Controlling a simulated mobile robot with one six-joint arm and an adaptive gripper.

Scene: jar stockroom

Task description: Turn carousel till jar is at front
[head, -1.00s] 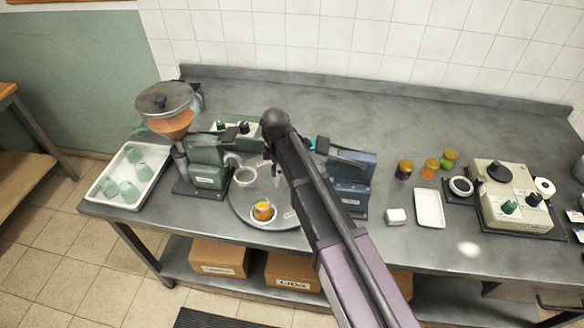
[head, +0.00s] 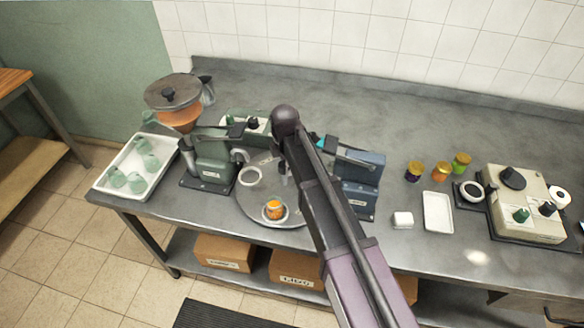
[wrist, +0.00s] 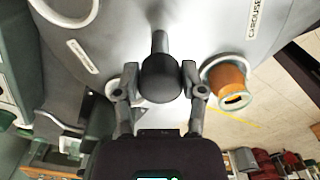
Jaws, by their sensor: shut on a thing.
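The carousel (head: 262,205) is a round grey turntable on the bench between a green machine and a blue one. An orange jar (head: 274,209) sits in a white ring on its near edge; the wrist view shows this jar (wrist: 228,85) right of my gripper, apart from it. My gripper (wrist: 159,74) is shut on a dark round knob (wrist: 160,82) on a short post on the carousel. In the head view my arm covers the knob and the right part of the carousel. Another ring (head: 249,177) on the carousel looks empty.
The green machine (head: 212,170) stands close at the carousel's left, the blue one (head: 362,185) close at its right. A white tray (head: 122,181) with green pieces is far left. The bench's back strip is clear.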

